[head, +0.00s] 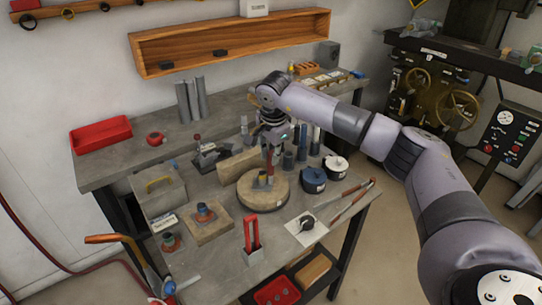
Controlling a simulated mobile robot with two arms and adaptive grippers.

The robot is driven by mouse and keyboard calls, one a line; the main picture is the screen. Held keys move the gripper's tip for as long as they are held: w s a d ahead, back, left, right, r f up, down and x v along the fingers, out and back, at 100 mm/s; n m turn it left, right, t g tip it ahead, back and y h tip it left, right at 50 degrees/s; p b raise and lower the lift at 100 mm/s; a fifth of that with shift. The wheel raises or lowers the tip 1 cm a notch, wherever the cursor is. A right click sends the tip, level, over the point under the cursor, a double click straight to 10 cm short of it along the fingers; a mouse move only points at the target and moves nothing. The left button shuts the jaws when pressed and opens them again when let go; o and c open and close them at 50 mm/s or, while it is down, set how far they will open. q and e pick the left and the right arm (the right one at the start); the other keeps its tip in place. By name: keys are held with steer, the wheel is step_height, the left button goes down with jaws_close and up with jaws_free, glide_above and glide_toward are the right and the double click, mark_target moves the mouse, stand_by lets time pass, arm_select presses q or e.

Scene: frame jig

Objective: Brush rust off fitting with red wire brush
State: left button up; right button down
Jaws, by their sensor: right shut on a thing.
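My right gripper (270,143) is over the middle of the workbench, its arm coming in from the right. It is shut on a slim reddish thing (268,158), which looks like the red wire brush, held roughly upright. Its lower end is just above or at a small yellowish and dark piece (263,181) on a round wooden block (263,198); I cannot tell whether they touch. A rusty brown fitting (204,211) with a bluish base stands on a square wooden board (208,226). A similar fitting (170,241) stands to its left. My left gripper is not in view.
A red-handled tool (251,235) stands near the bench's front. Dark blue and white-topped canisters (314,178) stand right of the round block. Grey cylinders (303,140) stand behind it. A red tray (101,134) is at back left. Long-handled tools (350,199) lie at right.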

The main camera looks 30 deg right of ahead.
steer(key=shift+w+d, duration=0.75)
steer(key=shift+w, duration=0.1)
steer(key=shift+s+a, duration=1.7)
steer(key=shift+s, duration=0.3)
steer(key=shift+r+p, duration=0.1)
steer(key=shift+p, duration=0.2)
step_height(320, 180, up, 7)
steer(key=p, duration=0.4)
